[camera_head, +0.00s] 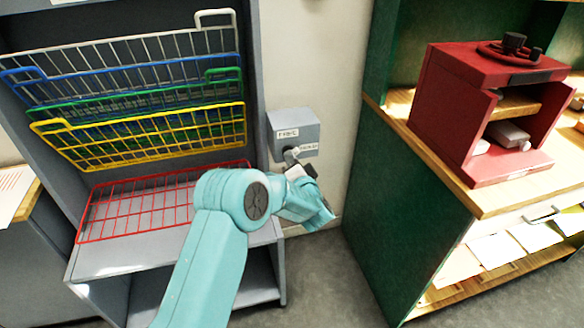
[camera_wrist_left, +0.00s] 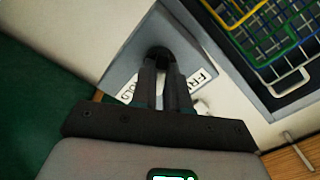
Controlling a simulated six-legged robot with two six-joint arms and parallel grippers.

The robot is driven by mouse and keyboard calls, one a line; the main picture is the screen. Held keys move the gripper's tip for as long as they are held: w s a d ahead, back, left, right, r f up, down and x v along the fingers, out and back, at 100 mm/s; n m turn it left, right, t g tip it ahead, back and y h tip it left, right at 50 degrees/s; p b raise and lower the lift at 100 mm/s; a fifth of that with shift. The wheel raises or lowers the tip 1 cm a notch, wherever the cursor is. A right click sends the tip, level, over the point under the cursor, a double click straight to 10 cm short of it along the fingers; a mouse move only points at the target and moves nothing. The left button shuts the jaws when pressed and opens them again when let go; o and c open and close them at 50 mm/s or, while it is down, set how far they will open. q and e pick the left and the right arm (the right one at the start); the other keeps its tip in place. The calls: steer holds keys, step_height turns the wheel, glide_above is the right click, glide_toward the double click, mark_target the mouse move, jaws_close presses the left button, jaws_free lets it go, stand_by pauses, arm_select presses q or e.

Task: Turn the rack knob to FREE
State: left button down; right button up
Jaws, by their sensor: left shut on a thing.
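A grey knob box (camera_head: 294,130) is fixed to the wall beside the rack, with a white label reading FREE on its upper front and a second label lower right, too small to read. It also fills the middle of the left wrist view (camera_wrist_left: 130,68). A dark knob (camera_wrist_left: 160,55) sits on its face. My left gripper (camera_head: 291,157) reaches the box's lower front, and in the wrist view its two dark fingers (camera_wrist_left: 163,75) are shut on the knob. The fingers hide part of the knob, so which label it faces is unclear. My right gripper is not in view.
The wire rack (camera_head: 140,120) left of the box has white, blue, green and yellow baskets tilted up and a red one (camera_head: 160,196) lying flat. A green cabinet (camera_head: 395,215) with a wooden top carrying a red box (camera_head: 450,110) stands right. Bare wall (camera_head: 335,60) lies between.

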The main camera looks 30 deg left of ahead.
arm_select(q)
steer(key=n+b, duration=0.9)
steer(key=n, duration=0.2)
steer(key=shift+n, duration=0.3)
steer(key=shift+b, duration=0.3)
steer(key=shift+r, duration=0.1)
steer(key=c, duration=1.1)
jaws_free()
